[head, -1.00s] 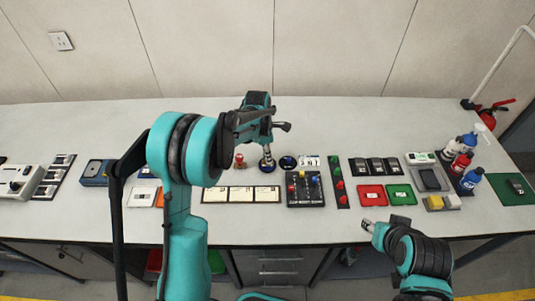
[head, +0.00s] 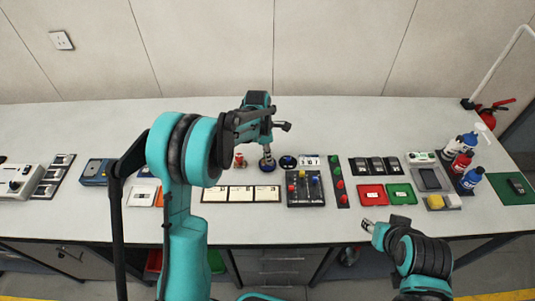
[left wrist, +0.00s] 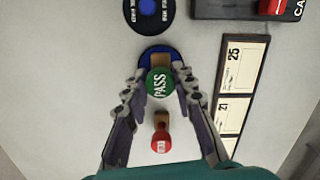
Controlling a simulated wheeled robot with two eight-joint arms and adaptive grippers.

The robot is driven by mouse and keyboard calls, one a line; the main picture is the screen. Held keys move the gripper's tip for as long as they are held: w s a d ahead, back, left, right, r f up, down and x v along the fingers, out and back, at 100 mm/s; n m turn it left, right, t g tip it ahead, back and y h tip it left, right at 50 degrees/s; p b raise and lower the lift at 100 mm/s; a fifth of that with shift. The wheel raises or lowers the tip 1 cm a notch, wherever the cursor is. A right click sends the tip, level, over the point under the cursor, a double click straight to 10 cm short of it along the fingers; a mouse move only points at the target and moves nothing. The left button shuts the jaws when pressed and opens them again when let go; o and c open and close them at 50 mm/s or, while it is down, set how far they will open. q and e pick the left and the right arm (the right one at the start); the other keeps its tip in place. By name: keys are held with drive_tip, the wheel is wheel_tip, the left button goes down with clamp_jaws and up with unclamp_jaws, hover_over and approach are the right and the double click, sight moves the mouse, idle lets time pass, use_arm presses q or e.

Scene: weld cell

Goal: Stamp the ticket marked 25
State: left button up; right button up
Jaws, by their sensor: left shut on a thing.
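My left gripper (left wrist: 160,95) is shut on a stamp with a round green top marked PASS (left wrist: 160,82). The stamp is upright over a round blue pad (left wrist: 146,54); whether it touches the pad is hidden. The pad also shows in the head view (head: 267,167) below my left gripper (head: 267,148). The ticket marked 25 (left wrist: 238,68) lies in a dark holder beside the pad, at the right end of the ticket row in the head view (head: 266,194). My right gripper (head: 368,226) is over the bench's front edge, its opening unclear.
A red-topped stamp (left wrist: 160,142) stands close to my left gripper. The ticket marked 27 (left wrist: 230,115) is beside ticket 25. Another round dark pad (head: 288,162) and a black control box (head: 305,188) are to the right. The bench behind the pads is clear.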

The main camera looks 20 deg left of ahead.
idle(0.3)
use_arm(q)
drive_tip(key=shift+r+p, duration=2.3)
drive_tip(key=shift+r, duration=1.2)
use_arm(e)
wheel_tip(320, 180, up, 4)
drive_tip(key=shift+r, duration=0.2)
